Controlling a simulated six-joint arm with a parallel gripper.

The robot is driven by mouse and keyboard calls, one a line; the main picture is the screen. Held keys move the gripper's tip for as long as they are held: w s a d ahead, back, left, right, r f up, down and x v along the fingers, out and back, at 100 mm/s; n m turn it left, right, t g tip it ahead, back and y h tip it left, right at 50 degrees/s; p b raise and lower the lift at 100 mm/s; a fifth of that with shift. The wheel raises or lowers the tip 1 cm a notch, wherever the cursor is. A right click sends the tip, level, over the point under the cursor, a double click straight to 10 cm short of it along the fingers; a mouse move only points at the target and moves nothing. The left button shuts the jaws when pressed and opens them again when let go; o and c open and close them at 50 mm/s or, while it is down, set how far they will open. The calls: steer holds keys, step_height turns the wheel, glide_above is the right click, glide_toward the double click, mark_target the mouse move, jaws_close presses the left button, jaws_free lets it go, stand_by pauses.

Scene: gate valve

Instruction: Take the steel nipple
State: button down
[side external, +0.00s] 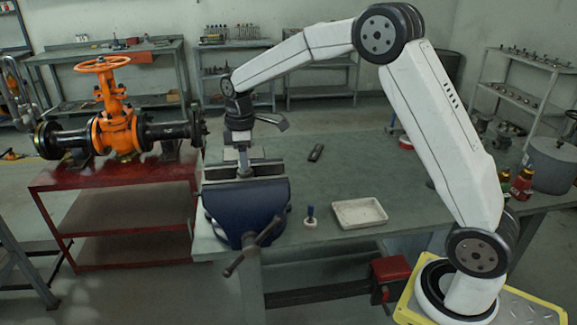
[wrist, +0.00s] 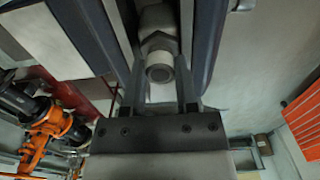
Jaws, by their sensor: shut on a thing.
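The steel nipple (wrist: 159,66) shows end-on in the wrist view, a grey round pipe end with a hex section behind it. My gripper (wrist: 160,88) has one finger on each side of it and is shut on it. In the side external view my gripper (side external: 243,160) points down at the jaws of the blue bench vise (side external: 245,207). In the wrist view the vise jaws run along both sides of the nipple. I cannot tell whether they touch it.
The vise stands at the front left of the grey workbench (side external: 350,160). A white tray (side external: 359,213), a small blue-handled tool (side external: 311,215) and a dark object (side external: 316,152) lie to its right. An orange gate valve (side external: 117,128) stands on the red table (side external: 110,180) at left.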

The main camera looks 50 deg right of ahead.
steer(key=shift+r, duration=1.4)
stand_by(0.5)
steer(key=shift+r, duration=0.35)
steer(key=shift+r, duration=1.7)
steer(key=shift+r, duration=0.35)
steer(key=shift+r, duration=0.5)
